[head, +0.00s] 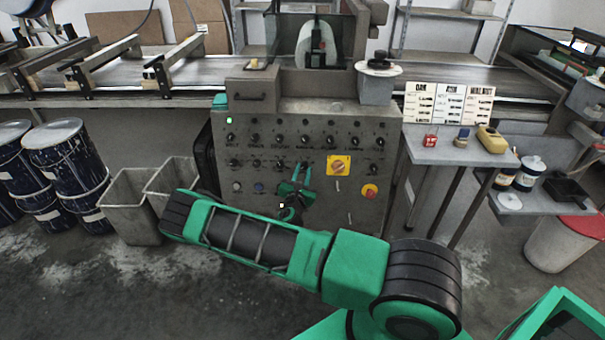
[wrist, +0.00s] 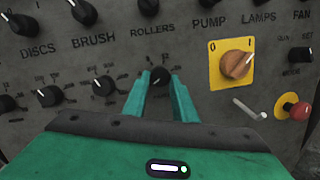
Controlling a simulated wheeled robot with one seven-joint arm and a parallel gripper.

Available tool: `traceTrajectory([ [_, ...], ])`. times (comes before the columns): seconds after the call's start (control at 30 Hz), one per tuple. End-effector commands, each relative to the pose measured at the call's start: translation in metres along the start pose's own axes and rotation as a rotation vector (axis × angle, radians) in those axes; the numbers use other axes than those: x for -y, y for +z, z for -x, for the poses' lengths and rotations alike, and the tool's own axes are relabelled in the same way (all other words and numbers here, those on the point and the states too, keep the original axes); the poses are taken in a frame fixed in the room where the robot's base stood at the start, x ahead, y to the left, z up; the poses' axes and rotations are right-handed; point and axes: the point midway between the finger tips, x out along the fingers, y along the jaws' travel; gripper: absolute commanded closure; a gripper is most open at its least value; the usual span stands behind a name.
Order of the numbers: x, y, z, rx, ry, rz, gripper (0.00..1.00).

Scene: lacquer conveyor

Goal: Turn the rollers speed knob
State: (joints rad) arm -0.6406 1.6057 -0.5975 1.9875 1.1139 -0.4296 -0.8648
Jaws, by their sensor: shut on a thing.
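The rollers speed knob (wrist: 159,77) is a small black dial with a pale pointer line, in the lower row beneath the ROLLERS label in the wrist view. My green gripper (wrist: 160,80) faces the panel with a fingertip on either side of this knob, shut on it. The pointer leans up and to the right. Part of the knob's scale and its lower label are hidden by the fingers. In the head view my gripper (head: 303,173) is at the grey control panel (head: 225,205), and its fingers mostly hide the knob.
A neighbouring dial (wrist: 103,86) sits left of the fingers. To the right are an orange rotary switch (wrist: 237,64) on a yellow plate, a small lever (wrist: 249,107) and a red button (wrist: 300,111). An upper row has a ROLLERS knob (wrist: 148,7). Grey bins (head: 130,205) stand left.

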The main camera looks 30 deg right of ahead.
Motion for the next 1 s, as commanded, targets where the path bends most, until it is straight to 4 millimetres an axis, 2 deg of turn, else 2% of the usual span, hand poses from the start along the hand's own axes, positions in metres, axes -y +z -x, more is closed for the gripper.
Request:
traceTrajectory([
  [0.27, 0.0003, 0.0008, 0.0005, -0.006, -0.026, -0.100, 0.97],
  [1.0, -0.0013, 0.0032, 0.0010, -0.042, -0.151, -0.685, 0.97],
])
